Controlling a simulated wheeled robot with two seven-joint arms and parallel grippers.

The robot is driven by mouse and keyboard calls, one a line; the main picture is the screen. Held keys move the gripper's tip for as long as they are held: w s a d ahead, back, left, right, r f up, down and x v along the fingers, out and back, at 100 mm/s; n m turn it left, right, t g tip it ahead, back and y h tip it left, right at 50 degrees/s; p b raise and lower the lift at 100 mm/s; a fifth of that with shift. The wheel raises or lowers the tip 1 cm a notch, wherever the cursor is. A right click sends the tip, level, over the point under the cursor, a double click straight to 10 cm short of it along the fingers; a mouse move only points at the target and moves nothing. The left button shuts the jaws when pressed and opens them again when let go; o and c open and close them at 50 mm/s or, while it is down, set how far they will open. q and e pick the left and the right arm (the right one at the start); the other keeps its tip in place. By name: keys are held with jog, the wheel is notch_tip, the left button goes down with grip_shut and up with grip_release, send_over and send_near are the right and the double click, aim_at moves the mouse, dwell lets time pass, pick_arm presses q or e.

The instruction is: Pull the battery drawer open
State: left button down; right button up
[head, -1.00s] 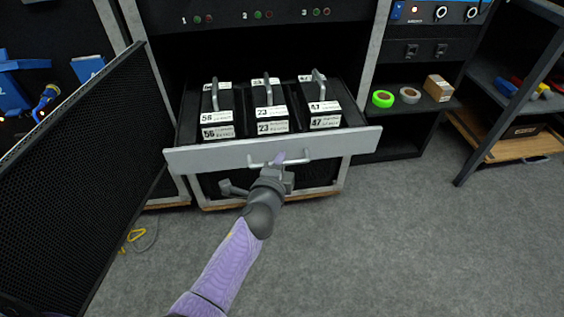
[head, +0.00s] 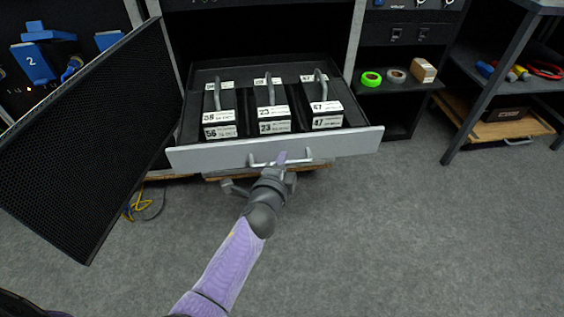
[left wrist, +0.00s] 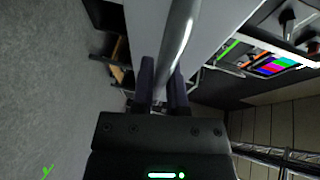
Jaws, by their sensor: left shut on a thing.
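The battery drawer (head: 215,156) stands pulled well out of the rack in the head view, with a light grey front. Three black batteries with labels 56 (head: 219,117), 23 (head: 272,115) and 47 (head: 325,110) stand in it, each with a grey handle on top. My left gripper (head: 281,160) is at the drawer's bar handle (head: 304,157). In the left wrist view the two dark fingers (left wrist: 163,82) are shut on the handle bar (left wrist: 180,30). My right gripper is not in view.
A black mesh door (head: 95,135) stands open at the left. At the right, a shelf holds a green tape roll (head: 371,79), a pale roll (head: 396,75) and a small box (head: 423,71). A yellow carabiner and cord (head: 140,206) lie on the floor.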

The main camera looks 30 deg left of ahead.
pick_arm(q)
jog(key=c, duration=0.7)
grip_release()
jog(key=shift+o, duration=0.3)
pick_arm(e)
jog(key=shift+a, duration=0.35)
pick_arm(q)
jog(key=shift+s, duration=0.15)
jog(key=p+v, duration=0.3)
jog(key=v, duration=0.6)
jog(key=shift+s, duration=0.3)
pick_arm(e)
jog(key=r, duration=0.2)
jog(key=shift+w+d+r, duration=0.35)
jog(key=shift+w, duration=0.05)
pick_arm(q)
jog(key=shift+d+r, duration=0.1)
